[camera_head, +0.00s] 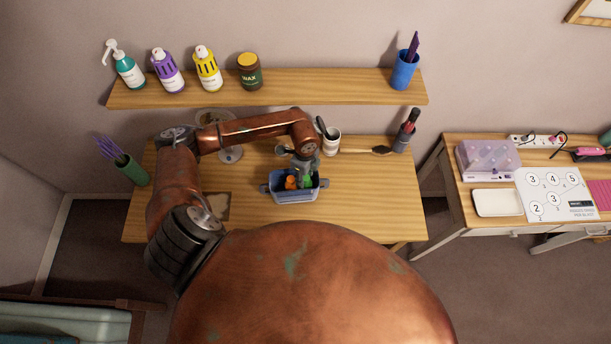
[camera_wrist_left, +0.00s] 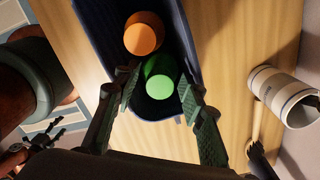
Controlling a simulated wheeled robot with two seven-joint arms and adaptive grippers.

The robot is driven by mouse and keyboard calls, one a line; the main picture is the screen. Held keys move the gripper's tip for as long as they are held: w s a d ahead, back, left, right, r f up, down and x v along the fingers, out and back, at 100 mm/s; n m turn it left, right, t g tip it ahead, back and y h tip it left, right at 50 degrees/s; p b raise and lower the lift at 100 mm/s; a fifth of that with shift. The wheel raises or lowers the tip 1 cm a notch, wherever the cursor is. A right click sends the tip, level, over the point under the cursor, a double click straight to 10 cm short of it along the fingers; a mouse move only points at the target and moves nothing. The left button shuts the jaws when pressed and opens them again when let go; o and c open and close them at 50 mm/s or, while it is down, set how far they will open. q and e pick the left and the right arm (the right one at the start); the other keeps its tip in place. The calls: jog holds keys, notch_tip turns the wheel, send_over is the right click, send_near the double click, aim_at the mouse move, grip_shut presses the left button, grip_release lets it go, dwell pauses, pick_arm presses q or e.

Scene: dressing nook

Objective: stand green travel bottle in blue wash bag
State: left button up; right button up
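The blue wash bag (camera_head: 296,196) stands open on the dressing table, and its dark blue wall also shows in the left wrist view (camera_wrist_left: 98,22). The green travel bottle (camera_wrist_left: 160,82) is inside the bag, close to its end wall, with its round end facing the camera. A bit of it shows in the head view (camera_head: 308,181). My left gripper (camera_wrist_left: 163,80) reaches down into the bag with one finger on each side of the green bottle. A narrow gap shows beside the bottle, so the fingers look open around it.
An orange bottle (camera_wrist_left: 144,33) stands in the bag beside the green one. A white cup (camera_head: 331,141) and a brush (camera_head: 366,150) lie behind the bag. A shelf (camera_head: 320,88) with several bottles hangs above. The table's right front is clear.

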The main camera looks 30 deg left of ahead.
pick_arm(q)
jog(key=shift+r, duration=0.35)
notch_tip(320, 180, up, 12)
jog(key=b, duration=0.1)
jog(key=shift+f, duration=0.15)
jog(key=shift+d, duration=0.15)
dwell(0.4)
